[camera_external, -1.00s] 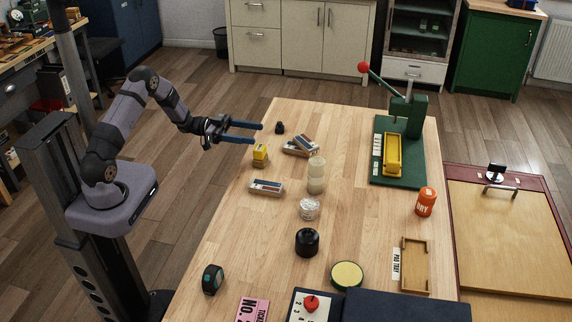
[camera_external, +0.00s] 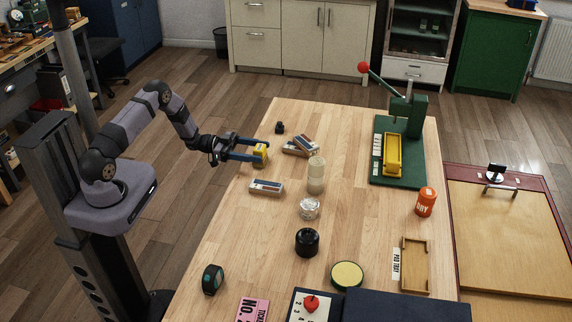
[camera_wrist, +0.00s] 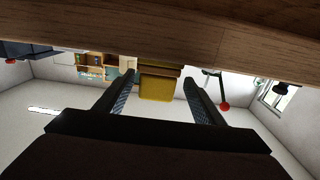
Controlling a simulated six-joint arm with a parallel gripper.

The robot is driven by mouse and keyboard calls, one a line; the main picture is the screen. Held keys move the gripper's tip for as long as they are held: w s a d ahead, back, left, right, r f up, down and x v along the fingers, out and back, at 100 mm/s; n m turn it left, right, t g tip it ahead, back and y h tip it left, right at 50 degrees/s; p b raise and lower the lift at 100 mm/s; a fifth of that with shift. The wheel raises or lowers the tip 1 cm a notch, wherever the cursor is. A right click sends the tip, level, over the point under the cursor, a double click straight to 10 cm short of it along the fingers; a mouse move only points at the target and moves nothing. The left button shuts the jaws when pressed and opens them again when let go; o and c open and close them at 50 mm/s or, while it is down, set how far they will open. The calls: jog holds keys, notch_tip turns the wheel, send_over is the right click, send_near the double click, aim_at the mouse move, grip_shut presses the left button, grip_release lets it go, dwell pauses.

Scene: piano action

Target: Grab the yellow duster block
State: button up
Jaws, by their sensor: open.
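The yellow duster block (camera_external: 260,152) stands on the wooden table near its left edge, with a brownish lower part. My gripper (camera_external: 262,152) is open, with its two blue fingers reaching over the table around the block, one on the far side and one on the near side. In the wrist view the yellow block (camera_wrist: 157,84) lies between the two fingertips of my gripper (camera_wrist: 159,82), with a gap on each side. The picture there is upside down, with the table along the top. I cannot see the fingers touching the block.
Striped blocks (camera_external: 300,146) lie just right of the yellow block, and another (camera_external: 266,187) lies nearer the camera. A small black item (camera_external: 280,127) stands behind. A stack of pale discs (camera_external: 316,175) and a clear glass item (camera_external: 309,208) stand to the right. A green press (camera_external: 407,117) stands further right.

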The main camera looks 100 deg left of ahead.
aim_at(265, 152)
jog(key=w, duration=0.1)
jog(key=w+p, duration=0.1)
jog(key=w, duration=0.1)
jog(key=shift+w+d+r+p, duration=0.3)
jog(key=shift+w+p, duration=0.1)
jog(key=shift+w, duration=0.7)
jog(key=shift+f, duration=0.1)
jog(key=c, duration=1.2)
